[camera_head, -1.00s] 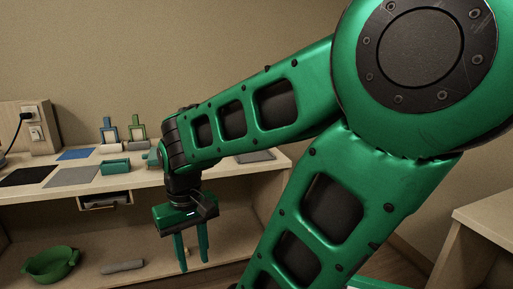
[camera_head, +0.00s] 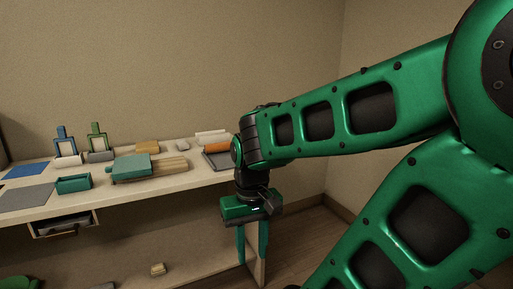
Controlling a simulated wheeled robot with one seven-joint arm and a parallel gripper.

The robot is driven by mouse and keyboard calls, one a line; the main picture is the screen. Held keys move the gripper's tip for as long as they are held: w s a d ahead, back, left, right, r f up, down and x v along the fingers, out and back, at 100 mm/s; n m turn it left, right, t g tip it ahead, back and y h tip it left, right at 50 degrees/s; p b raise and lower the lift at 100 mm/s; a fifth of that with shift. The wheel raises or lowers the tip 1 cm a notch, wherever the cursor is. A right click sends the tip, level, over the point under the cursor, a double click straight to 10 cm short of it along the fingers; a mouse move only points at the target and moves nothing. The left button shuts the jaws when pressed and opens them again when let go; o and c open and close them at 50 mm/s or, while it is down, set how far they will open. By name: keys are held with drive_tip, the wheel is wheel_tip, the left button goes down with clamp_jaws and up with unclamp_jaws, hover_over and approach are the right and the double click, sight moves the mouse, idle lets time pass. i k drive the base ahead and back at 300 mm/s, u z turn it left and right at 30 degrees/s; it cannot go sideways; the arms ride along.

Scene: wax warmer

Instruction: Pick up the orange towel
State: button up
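An orange roll (camera_head: 216,146), which looks like a rolled towel, lies on a dark grey tray (camera_head: 217,164) at the right end of the table top. My arm's wrist is in front of the tray's right side and may hide part of it. My gripper (camera_head: 252,262) points down in front of the table's right end, below the table top. Its two green fingers are apart with nothing visible between them. The gripper is to the right of the orange roll and lower in the picture.
The table top (camera_head: 110,198) also holds a mustard-coloured folded item (camera_head: 147,147), a teal block-like item (camera_head: 132,168), a small teal box (camera_head: 73,184), flat mats and upright frames. A drawer (camera_head: 63,226) is open below. Floor shows at the right.

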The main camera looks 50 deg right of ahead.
sight(224, 146)
drive_tip(key=z, duration=1.45)
drive_tip(key=i, duration=2)
drive_tip(key=u, duration=0.05)
